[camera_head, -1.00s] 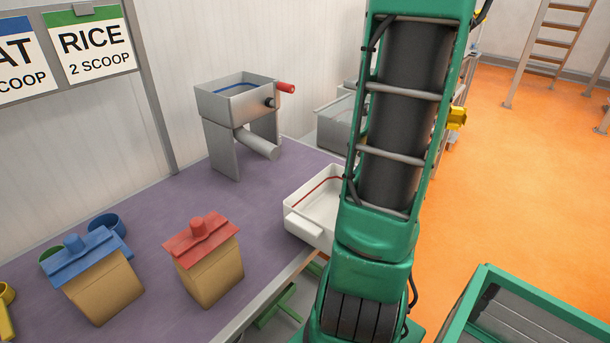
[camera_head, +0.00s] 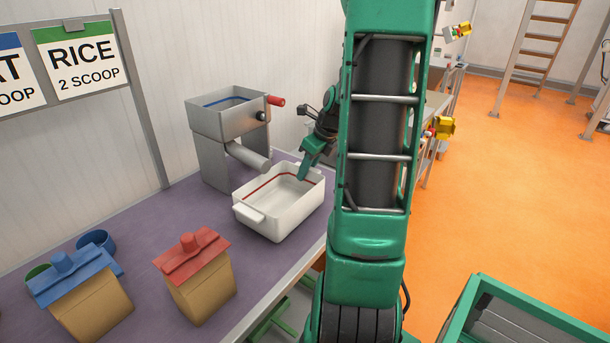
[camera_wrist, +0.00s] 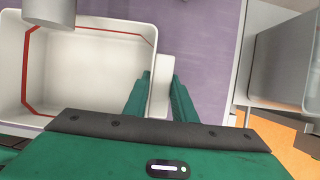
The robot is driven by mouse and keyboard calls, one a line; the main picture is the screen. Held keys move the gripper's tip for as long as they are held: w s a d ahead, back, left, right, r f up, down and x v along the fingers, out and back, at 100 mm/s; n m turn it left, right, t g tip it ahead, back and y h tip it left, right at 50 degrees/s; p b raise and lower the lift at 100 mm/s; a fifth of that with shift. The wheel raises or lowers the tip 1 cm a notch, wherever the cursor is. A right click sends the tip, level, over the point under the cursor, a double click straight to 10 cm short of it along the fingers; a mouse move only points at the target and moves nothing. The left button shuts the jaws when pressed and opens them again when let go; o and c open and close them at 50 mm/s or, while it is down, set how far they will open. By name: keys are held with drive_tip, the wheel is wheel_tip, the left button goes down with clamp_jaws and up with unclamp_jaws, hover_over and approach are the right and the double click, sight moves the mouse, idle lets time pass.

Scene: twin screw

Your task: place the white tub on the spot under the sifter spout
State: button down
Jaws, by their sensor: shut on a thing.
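The white tub (camera_head: 282,213) is an open rectangular box with a red line inside and a handle at each end. In the head view it is upright at the purple table's front edge, just in front of the sifter (camera_head: 228,125); I cannot tell if it touches the table. My gripper (camera_head: 303,178) is shut on the tub's far handle. In the wrist view, my gripper (camera_wrist: 160,88) has a finger on each side of that handle, with the tub (camera_wrist: 85,70) to the left. The sifter's grey spout (camera_head: 248,157) points toward the tub. The spot under the spout is hidden.
A bag with a red clip (camera_head: 200,285) and one with a blue clip (camera_head: 90,300) stand at the table's near left. Bare purple table (camera_head: 165,222) lies between them and the sifter. A grey metal bin (camera_wrist: 285,60) is at right in the wrist view.

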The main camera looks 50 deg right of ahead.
drive_tip(key=shift+s+f, duration=0.2)
drive_tip(key=shift+f, duration=0.55)
drive_tip(key=c, duration=1.5)
unclamp_jaws()
drive_tip(key=shift+o, duration=0.2)
drive_tip(key=shift+d, duration=0.1)
drive_tip(key=v, duration=1.2)
drive_tip(key=s+a+f+n+g, duration=0.1)
drive_tip(key=s+a+n+g, duration=0.1)
drive_tip(key=s+a+n, duration=0.6)
drive_tip(key=s+a+f+n+g, duration=0.2)
drive_tip(key=s+a+n, duration=0.6)
drive_tip(key=a+n, duration=0.5)
drive_tip(key=n, duration=0.7)
drive_tip(key=shift+a+f+n+g, duration=0.2)
drive_tip(key=shift+a+n+g, duration=0.1)
drive_tip(key=shift+g, duration=0.1)
